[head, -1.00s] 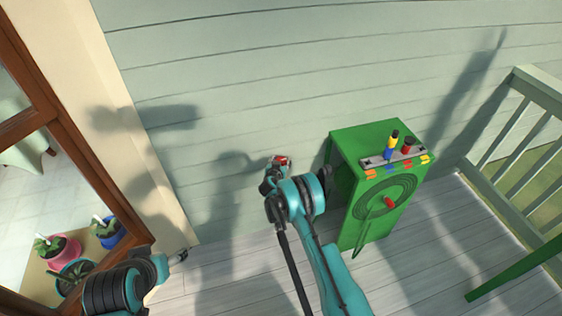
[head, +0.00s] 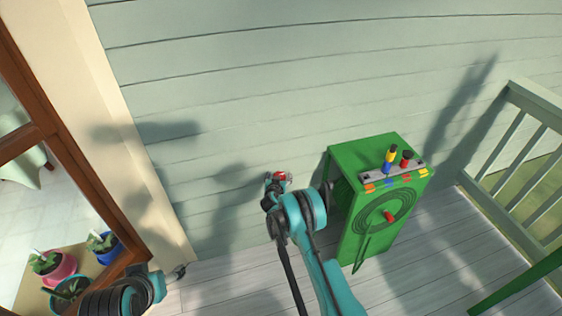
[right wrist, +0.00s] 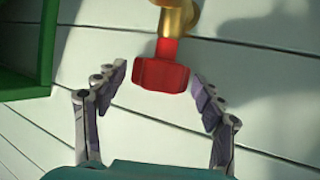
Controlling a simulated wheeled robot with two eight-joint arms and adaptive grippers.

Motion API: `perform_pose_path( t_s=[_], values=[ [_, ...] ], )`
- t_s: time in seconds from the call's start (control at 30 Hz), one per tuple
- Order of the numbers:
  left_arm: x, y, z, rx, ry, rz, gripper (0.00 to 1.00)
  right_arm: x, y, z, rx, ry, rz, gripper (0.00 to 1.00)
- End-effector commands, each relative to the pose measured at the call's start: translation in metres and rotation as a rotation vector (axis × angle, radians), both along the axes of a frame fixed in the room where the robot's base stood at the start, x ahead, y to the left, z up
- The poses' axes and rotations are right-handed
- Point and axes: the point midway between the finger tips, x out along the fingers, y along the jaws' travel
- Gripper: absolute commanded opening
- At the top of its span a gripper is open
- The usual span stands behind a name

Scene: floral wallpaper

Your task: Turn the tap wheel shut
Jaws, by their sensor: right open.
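The tap wheel (right wrist: 162,75) is red and sits on a brass tap (right wrist: 178,18) at the pale board wall. In the head view the red wheel (head: 282,176) is small and partly hidden by my right gripper (head: 270,188). In the right wrist view my right gripper (right wrist: 160,80) is open, with one finger on each side of the wheel. Gaps show between both fingers and the wheel.
A green cabinet (head: 352,215) with a coiled dial and coloured pegs stands just right of my right arm. A railing (head: 530,125) is at the right. Potted plants (head: 58,268) stand behind the brown door frame at the left. The wall left of the tap is clear.

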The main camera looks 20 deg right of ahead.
Motion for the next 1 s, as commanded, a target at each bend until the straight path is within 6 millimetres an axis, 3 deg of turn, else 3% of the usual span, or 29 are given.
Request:
perform_pose_path(
  t_s=[1.0],
  values=[
    [0.0000, 0.0000, 0.0000, 0.000, 0.000, 0.000, 0.69, -0.0003, -0.0032, -0.0002, 0.002, 0.001, 0.485, 0.69]
  ],
)
